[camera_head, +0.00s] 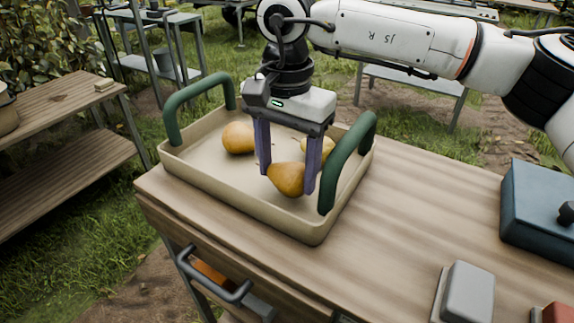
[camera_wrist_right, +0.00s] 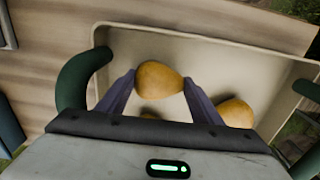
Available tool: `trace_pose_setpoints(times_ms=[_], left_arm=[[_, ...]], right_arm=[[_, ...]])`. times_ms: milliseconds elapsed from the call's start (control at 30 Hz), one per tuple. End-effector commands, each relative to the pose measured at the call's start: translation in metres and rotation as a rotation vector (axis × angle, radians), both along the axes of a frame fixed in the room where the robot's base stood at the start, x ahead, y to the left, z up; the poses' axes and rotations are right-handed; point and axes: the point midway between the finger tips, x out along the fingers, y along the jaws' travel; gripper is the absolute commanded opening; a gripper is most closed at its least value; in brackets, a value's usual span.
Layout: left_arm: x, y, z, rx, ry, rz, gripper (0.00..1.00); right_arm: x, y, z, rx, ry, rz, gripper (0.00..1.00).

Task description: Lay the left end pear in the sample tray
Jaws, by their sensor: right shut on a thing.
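A beige tray (camera_head: 262,218) with two green handles stands on the wooden table. My right gripper (camera_head: 287,182) reaches down into it, shut on a yellow-brown pear (camera_head: 287,180). This pear shows between the two fingers in the right wrist view (camera_wrist_right: 158,80). I cannot tell if it touches the tray floor. A second pear (camera_head: 238,137) lies at the left of the tray. A third, yellower pear (camera_head: 326,146) lies behind the gripper, partly hidden by a finger. My left gripper is not in view.
A dark blue box (camera_head: 540,212) with a black knob is at the table's right. A grey block (camera_head: 467,291) and a red object (camera_head: 556,313) lie at the front right. The table between tray and blue box is clear. A wooden bench (camera_head: 62,97) stands at left.

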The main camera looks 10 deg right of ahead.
Motion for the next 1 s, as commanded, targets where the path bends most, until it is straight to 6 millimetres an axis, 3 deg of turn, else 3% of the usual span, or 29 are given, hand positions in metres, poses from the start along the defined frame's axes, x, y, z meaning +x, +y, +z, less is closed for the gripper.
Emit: trace_pose_setpoints(times_ms=[867,900,1000], left_arm=[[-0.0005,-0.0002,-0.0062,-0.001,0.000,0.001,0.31],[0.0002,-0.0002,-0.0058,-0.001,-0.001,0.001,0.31],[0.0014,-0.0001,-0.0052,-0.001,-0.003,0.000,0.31]], right_arm=[[0.0001,0.0001,-0.0096,0.001,-0.001,0.000,0.34],[0.0001,0.0001,-0.0096,0.001,-0.001,0.000,0.66],[0.0001,0.0001,-0.0096,0.001,-0.001,0.000,0.81]])
